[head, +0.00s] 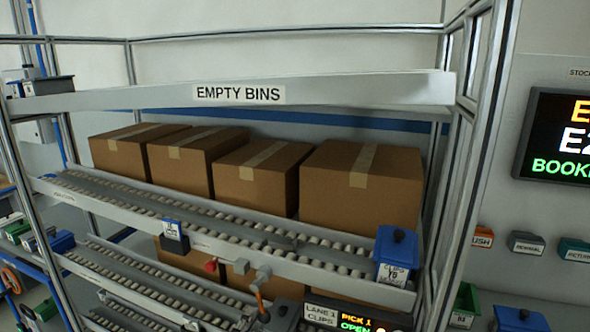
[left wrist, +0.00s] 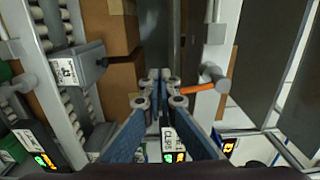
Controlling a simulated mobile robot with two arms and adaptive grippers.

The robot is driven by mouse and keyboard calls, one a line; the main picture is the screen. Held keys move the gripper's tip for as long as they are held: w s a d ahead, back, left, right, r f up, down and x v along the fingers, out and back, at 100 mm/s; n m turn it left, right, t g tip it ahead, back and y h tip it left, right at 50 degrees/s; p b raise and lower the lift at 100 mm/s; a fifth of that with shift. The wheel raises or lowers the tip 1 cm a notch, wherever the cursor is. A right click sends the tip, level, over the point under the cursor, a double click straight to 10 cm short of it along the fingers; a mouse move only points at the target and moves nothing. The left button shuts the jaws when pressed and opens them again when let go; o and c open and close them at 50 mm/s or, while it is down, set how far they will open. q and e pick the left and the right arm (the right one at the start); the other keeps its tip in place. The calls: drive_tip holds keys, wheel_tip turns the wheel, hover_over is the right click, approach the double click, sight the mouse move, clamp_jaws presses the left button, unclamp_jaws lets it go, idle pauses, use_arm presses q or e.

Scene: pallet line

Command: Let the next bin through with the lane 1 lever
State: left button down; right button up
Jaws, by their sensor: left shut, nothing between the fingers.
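The lane 1 lever shows in the head view as an orange rod (head: 259,300) below a grey block at the rack's front. An orange rod ending at a grey round hub (left wrist: 213,73) also shows in the left wrist view. My left gripper (left wrist: 161,76) has blue fingers, shut and empty, with their tips just left of the rod. I cannot tell if they touch it. A lane 1 clips sign (head: 322,315) sits low in the head view. My right gripper is not in view.
Several cardboard boxes (head: 363,190) stand behind the upper roller lane (head: 240,228). Metal posts and rails frame the rack below the "EMPTY BINS" beam (head: 330,90). A red knob (head: 211,265) sits near the lever. A display (head: 560,140) hangs at right.

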use_arm(q)
drive_tip(key=p+v, duration=0.2)
drive_tip(key=v, duration=0.6)
drive_tip(key=shift+a, duration=0.4)
drive_tip(key=shift+w, duration=0.1)
